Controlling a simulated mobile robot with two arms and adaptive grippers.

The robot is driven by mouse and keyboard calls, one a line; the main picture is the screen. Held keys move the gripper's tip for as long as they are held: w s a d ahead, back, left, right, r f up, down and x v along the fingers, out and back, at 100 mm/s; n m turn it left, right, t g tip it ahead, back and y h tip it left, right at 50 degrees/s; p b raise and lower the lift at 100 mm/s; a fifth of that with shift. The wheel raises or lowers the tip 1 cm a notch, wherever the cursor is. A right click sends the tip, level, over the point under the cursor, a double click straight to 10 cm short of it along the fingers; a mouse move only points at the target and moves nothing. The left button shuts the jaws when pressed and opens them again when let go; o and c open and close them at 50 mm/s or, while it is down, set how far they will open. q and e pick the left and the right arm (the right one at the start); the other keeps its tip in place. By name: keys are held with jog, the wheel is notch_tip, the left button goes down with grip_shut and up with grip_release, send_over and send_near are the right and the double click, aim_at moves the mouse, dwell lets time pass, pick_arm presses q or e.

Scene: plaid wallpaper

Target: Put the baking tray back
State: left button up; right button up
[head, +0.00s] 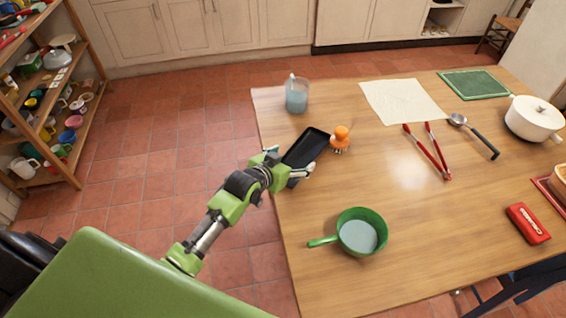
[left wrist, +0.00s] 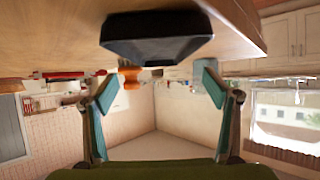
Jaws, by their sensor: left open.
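The black baking tray (head: 308,146) lies on the wooden table (head: 290,215) near its left edge. In the left wrist view, which looks upside down, the dark tray (left wrist: 155,38) sits against the tabletop at the upper middle. My left gripper (head: 290,162) is at the near-left end of the tray, at the table edge. My right gripper is in neither view.
A small orange object (head: 340,138) stands just right of the tray, and a cup (head: 296,94) behind it. A green saucepan (head: 365,214) is nearer. Red tongs (head: 428,152), a ladle (head: 474,136) and a white pot (head: 533,118) are further right. A stocked shelf (head: 62,130) stands left.

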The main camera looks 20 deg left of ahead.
pick_arm(q)
jog(key=v, duration=0.6)
jog(key=shift+s+r, duration=0.15)
jog(key=shift+s, duration=0.05)
jog(key=s+d+f+g+y, duration=0.15)
jog(key=s+g, duration=0.25)
jog(key=s, duration=1)
jog(key=s+f+g+y, duration=0.1)
jog(key=s+f+g, duration=0.25)
jog(key=s, duration=1.15)
notch_tip(320, 180, down, 26)
jog(key=s+g, duration=0.2)
jog(key=g, duration=0.1)
jog(key=s+a+f, duration=0.3)
jog(key=s+f, duration=1.3)
jog(key=s, duration=0.1)
jog(key=shift+g, duration=0.35)
